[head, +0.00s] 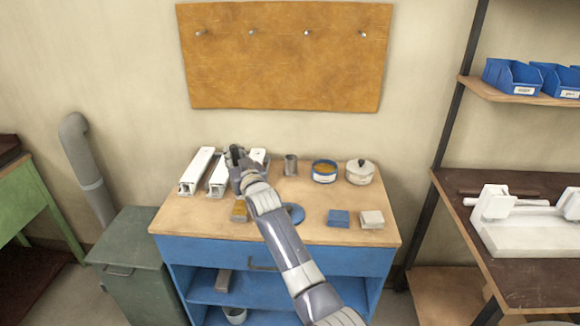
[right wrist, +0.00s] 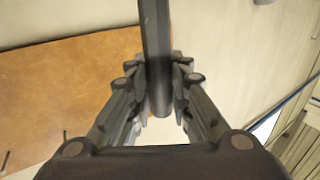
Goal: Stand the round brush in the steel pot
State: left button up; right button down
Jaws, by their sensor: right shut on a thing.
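My right gripper (head: 238,158) is above the back left of the workbench, over the white profiles. In the right wrist view its fingers (right wrist: 160,98) are shut on a dark, straight rod, which looks like the handle of the round brush (right wrist: 156,45). The rod runs up out of the top of that picture, and its bristles cannot be made out. In the head view the gripper hides most of it. The steel pot (head: 291,165), a small grey cylinder, stands on the bench right of the gripper, apart from it. My left gripper is not in view.
White profiles (head: 197,171) lie left of the pot. A blue tin (head: 324,178) and a lidded pale pot (head: 360,174) stand right of it. A blue ring (head: 296,212), a yellowish block (head: 239,212), a blue block (head: 338,218) and a pale block (head: 371,219) lie nearer the front.

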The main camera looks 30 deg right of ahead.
jog(key=s+a+f, duration=0.2)
jog(key=s, duration=1.2)
jog(key=s+a+f, duration=0.1)
jog(key=s+a, duration=0.1)
jog(key=s, duration=1.2)
jog(key=s+a+f+y, duration=0.1)
jog(key=s+a+f, duration=0.1)
jog(key=s, duration=1.2)
jog(key=shift+s+a+f+n, duration=0.3)
jog(key=shift+s+f+n, duration=0.05)
jog(key=shift+n, duration=0.05)
jog(key=shift+w, duration=0.1)
